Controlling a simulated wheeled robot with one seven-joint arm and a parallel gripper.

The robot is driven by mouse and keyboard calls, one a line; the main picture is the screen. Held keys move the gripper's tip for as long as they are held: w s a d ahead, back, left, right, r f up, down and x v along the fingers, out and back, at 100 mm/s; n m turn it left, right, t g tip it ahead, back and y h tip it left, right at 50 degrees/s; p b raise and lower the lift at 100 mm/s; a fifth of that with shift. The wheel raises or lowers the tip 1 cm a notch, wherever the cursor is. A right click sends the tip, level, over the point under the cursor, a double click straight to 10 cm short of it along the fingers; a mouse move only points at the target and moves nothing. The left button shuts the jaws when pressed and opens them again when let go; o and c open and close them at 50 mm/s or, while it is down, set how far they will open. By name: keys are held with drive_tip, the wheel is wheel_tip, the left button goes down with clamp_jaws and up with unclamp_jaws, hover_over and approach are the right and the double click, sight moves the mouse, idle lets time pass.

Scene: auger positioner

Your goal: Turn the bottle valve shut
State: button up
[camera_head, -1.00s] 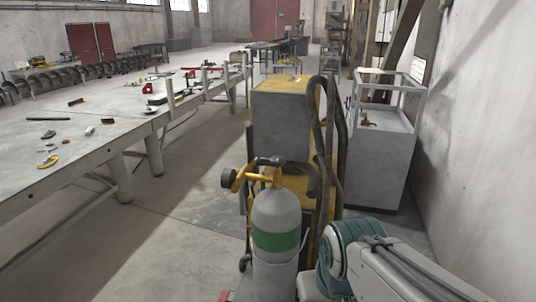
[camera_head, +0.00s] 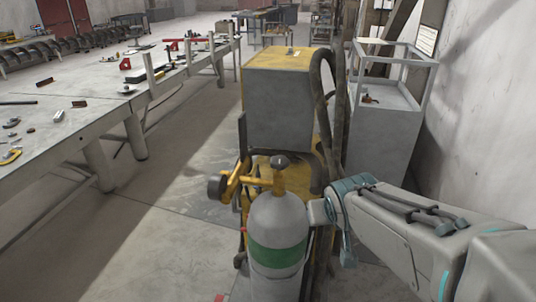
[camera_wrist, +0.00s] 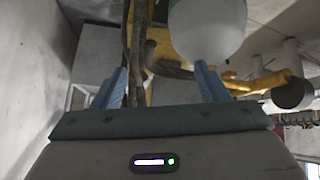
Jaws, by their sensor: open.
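The bottle (camera_head: 278,232) is a grey upright cylinder with a green band. A yellow valve body (camera_head: 278,182) rises from its neck, with a dark knob (camera_head: 280,161) on top. A dark round fitting (camera_head: 217,187) sits on its left side. In the wrist view the bottle (camera_wrist: 205,22) hangs from the top, apparently upside down, with the yellow valve arm (camera_wrist: 262,83) below it. My gripper (camera_wrist: 160,76) is open, with two blue fingers apart; the right finger overlaps the bottle's neck area. I cannot tell whether it touches. The knob is not clear in the wrist view.
A yellow and grey machine (camera_head: 280,105) with thick dark hoses (camera_head: 325,105) stands right behind the bottle. A grey cabinet (camera_head: 382,130) and a white wall are at right. A long workbench (camera_head: 75,125) with tools is at left. The floor between is clear.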

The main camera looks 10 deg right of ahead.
sight(286, 165)
drive_tip(key=w+d+r+n+t+y+b, duration=0.2)
drive_tip(key=w+d+n+t+y+b, duration=0.15)
drive_tip(key=w+t, duration=0.5)
drive_tip(key=a+n+y+b, duration=0.1)
drive_tip(key=a+n+y, duration=0.25)
drive_tip(key=y, duration=0.45)
drive_tip(key=shift+g, duration=0.45)
drive_tip(key=x, duration=0.4)
drive_tip(key=p+x, duration=0.1)
drive_tip(key=x, duration=0.4)
drive_tip(key=f+x, duration=0.1)
drive_tip(key=x, duration=0.3)
drive_tip(key=shift+w+a+p, duration=0.15)
drive_tip(key=shift+p, duration=0.2)
drive_tip(key=c, duration=1)
